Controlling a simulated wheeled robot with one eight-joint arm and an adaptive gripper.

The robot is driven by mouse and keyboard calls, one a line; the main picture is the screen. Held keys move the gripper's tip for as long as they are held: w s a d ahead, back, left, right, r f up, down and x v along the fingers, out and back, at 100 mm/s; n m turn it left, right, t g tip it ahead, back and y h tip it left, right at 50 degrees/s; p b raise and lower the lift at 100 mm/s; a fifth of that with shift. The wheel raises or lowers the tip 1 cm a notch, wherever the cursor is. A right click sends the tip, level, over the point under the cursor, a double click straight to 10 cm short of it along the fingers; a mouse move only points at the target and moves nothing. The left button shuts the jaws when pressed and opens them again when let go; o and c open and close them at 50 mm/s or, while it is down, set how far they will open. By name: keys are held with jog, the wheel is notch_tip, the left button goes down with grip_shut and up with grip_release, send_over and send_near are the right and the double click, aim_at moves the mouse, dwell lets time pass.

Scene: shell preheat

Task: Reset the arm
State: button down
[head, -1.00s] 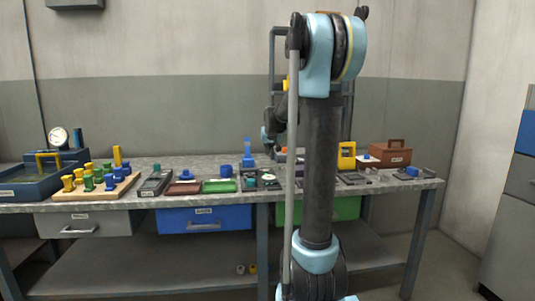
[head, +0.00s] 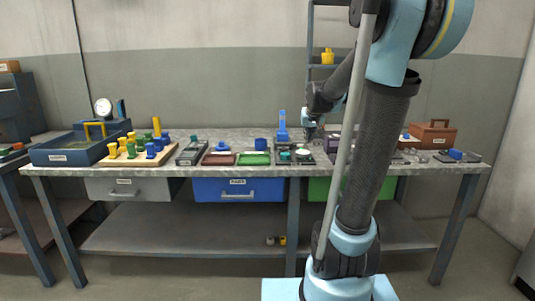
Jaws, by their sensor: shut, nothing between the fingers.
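My arm rises at the right of centre in the head view and bends over toward the bench. My gripper (head: 312,133) hangs at the arm's far end, above the back middle of the workbench (head: 230,142). It is shut and empty, small in the picture and partly dark against the shelf frame. A blue upright stand (head: 282,126) is just left of it. Small fixtures with round green and pale parts (head: 293,154) lie on the bench in front of it.
On the bench are a blue bin (head: 62,152), a wooden peg board (head: 135,159), a red tray (head: 218,159), a green tray (head: 254,159) and a brown toolbox (head: 432,134). Below are a grey drawer (head: 125,189) and a blue drawer (head: 238,190). Another bench (head: 30,170) stands at the left.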

jog(key=s+f+g, duration=0.1)
jog(key=s+f, duration=0.4)
jog(key=s, duration=0.7)
jog(key=s+f+g, duration=0.2)
jog(key=s+f, duration=0.4)
jog(key=s, duration=0.6)
jog(key=s+f+g, duration=0.2)
jog(key=s+f, duration=0.4)
jog(key=s, duration=0.6)
jog(key=shift+s+d+f, duration=0.15)
jog(key=shift+f, duration=0.1)
jog(key=shift+w+f, duration=0.2)
jog(key=shift+w, duration=0.3)
jog(key=c, duration=2.3)
grip_release()
